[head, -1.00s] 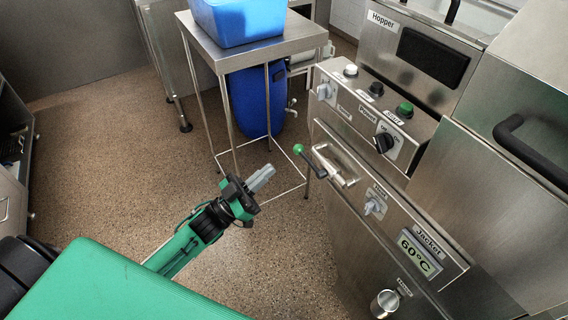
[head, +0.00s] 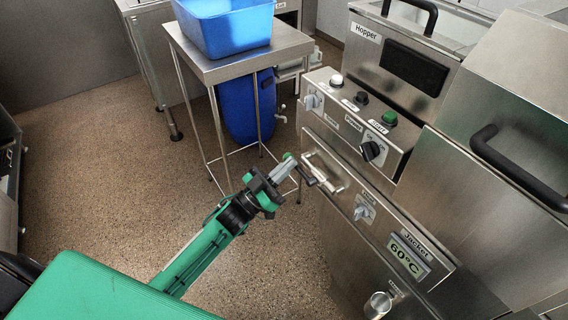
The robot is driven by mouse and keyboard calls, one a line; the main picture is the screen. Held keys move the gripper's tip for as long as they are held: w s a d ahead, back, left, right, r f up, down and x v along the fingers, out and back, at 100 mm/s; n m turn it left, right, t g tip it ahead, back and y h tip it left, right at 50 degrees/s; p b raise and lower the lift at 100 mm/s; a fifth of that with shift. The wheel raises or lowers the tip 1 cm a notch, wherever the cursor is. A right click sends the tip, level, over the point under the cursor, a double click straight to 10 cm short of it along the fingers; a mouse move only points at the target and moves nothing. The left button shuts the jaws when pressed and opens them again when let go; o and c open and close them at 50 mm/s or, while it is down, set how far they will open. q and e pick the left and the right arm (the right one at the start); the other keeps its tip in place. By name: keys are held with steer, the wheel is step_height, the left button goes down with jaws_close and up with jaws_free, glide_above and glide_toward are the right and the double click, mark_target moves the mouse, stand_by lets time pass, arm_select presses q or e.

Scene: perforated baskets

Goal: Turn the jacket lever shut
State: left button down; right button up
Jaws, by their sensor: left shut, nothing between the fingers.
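The jacket lever (head: 309,175) is a dark rod with a green ball end. It sticks out at the upper left of the machine's lower front panel, beside a metal handle, and points up and left in the picture. My left gripper (head: 291,168) is shut and empty. Its grey fingertips overlap the lever just below the green ball in the head view; I cannot tell whether they touch it. The fingers partly hide the ball end. The Jacket display (head: 408,256) reads 60°C. My right gripper is not in view.
A metal handle (head: 336,178) and a small grey knob (head: 364,213) are on the panel near the lever. A steel table (head: 285,45) with a blue basin (head: 225,28) stands behind, with a blue barrel (head: 240,115) below. The floor left of my arm is clear.

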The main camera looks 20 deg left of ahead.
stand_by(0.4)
arm_select(q)
steer(key=shift+f+n+t+y+p, duration=0.3)
steer(key=shift+n+y, duration=0.2)
steer(key=shift+n, duration=0.4)
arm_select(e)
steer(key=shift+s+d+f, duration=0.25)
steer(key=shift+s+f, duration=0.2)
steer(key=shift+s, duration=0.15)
